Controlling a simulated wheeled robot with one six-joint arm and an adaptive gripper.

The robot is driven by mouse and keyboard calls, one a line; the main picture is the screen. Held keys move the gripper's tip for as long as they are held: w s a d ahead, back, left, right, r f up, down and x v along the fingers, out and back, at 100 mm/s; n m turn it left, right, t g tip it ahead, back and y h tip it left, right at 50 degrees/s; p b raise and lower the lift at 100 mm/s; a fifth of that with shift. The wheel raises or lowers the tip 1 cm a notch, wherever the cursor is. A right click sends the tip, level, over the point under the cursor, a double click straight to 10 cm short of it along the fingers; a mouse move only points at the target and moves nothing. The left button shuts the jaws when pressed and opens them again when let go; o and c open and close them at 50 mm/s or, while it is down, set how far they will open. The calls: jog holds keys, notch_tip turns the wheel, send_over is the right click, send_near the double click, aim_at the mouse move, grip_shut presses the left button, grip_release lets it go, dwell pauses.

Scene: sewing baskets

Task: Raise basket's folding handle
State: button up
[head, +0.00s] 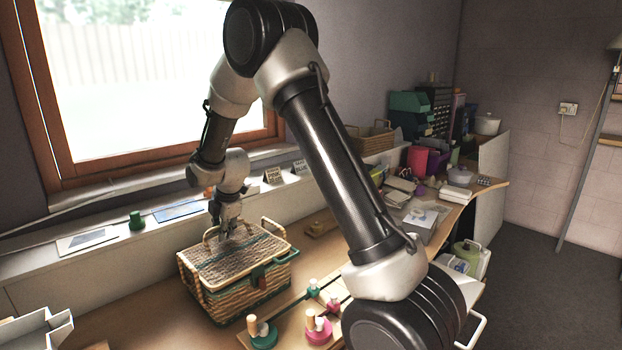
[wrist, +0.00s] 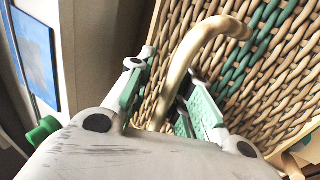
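The woven wicker basket (head: 235,295) stands on the bench below the window, its flat lid closed, with a teal stripe and teal trim. A tan curved handle (wrist: 195,45) rises across the wicker in the wrist view. My gripper (head: 226,236) points down at the back part of the lid. In the wrist view, my gripper (wrist: 170,80) has its green-padded fingers apart, one on each side of the handle. I see a gap at the handle's left; contact on its right is unclear. The handle's lower end is hidden behind my gripper.
Thread spools (head: 262,334) on colored bases stand on a wooden board at the basket's front right. A green spool (head: 136,220) and cards lie on the window ledge. A white tray (head: 35,335) is at the lower left. Another basket (head: 370,138) stands farther back.

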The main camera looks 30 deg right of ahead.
jog(key=shift+w+f+g, duration=0.35)
jog(key=shift+f+g, duration=0.1)
jog(key=shift+g, duration=0.45)
jog(key=v, duration=0.9)
jog(key=shift+s, duration=0.25)
jog(key=s+d+r+m, duration=0.4)
jog(key=s+r+m, duration=0.1)
jog(key=s, duration=0.4)
jog(key=s+d+r+m+t, duration=0.1)
jog(key=s+d+r+m, duration=0.2)
jog(key=s, duration=0.6)
jog(key=s+d+r+m, duration=0.4)
jog(key=s+r+m, duration=0.3)
jog(key=s, duration=0.3)
jog(key=shift+d+r+h, duration=0.2)
jog(key=shift+d+h, duration=0.1)
jog(key=shift+h, duration=0.1)
